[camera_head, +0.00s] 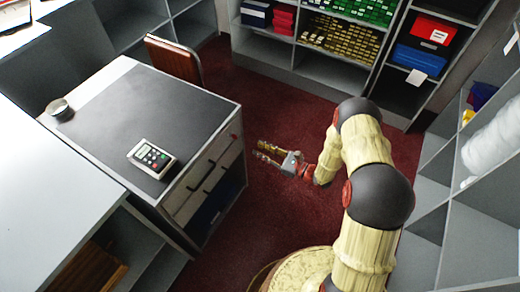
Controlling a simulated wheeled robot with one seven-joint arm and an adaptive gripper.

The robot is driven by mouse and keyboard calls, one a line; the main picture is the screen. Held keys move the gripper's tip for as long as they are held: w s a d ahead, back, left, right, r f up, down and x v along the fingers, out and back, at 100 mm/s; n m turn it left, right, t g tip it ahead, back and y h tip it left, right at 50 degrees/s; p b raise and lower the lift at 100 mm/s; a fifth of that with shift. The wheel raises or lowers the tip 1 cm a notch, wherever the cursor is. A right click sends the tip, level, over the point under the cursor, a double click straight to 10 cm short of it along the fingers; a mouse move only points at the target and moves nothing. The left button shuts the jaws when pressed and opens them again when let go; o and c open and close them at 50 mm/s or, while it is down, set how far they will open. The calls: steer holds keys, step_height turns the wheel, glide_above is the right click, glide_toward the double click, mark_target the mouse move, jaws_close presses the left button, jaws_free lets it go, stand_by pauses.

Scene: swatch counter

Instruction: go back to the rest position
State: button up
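My gripper (264,153) is at the end of my cream arm, over the dark red floor to the right of the desk. It points left and is apart from the desk. A golden-brown strip shows along its upper finger, and a grey finger shows below. The gripper is too small in the picture to tell whether the strip is part of it or something held.
A desk (158,110) with a dark top stands at left, bearing a calculator (151,158) and a round tin (60,109). A chair (174,58) is behind it. Shelves with coloured goods (340,36) line the back and right. Red floor (275,110) is clear between.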

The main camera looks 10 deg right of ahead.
steer(key=s+a+f+n+g+y, duration=0.1)
steer(key=s+a+f+n+g, duration=0.15)
steer(key=s, duration=0.25)
steer(key=s+a+f+n+g, duration=0.1)
steer(key=s+a+g, duration=0.1)
steer(key=s+g, duration=0.3)
steer(key=s+d+r+n+g+h, duration=0.1)
steer(key=s+r+n+g+h, duration=0.2)
steer(key=s+r+n+g, duration=0.5)
steer(key=s+d+r+n+t+h, duration=0.1)
steer(key=s+d+r+n+h, duration=0.25)
steer(key=r, duration=0.35)
steer(key=s+d+r+n+t+h+p, duration=0.1)
steer(key=s+d+r+n+t+h, duration=0.15)
steer(key=d+r+n+h, duration=0.35)
steer(key=s+d+r+n+t+h, duration=0.15)
steer(key=s+d+r, duration=0.25)
steer(key=r, duration=0.4)
steer(key=s+r+n+t, duration=0.1)
steer(key=r+t, duration=0.1)
steer(key=r, duration=0.5)
steer(key=s+r+n+t+h, duration=0.1)
steer(key=s+r+n+t, duration=0.1)
steer(key=r, duration=0.6)
steer(key=shift+s+t+p, duration=0.15)
steer(key=shift+t+p, duration=0.3)
steer(key=shift+t, duration=0.1)
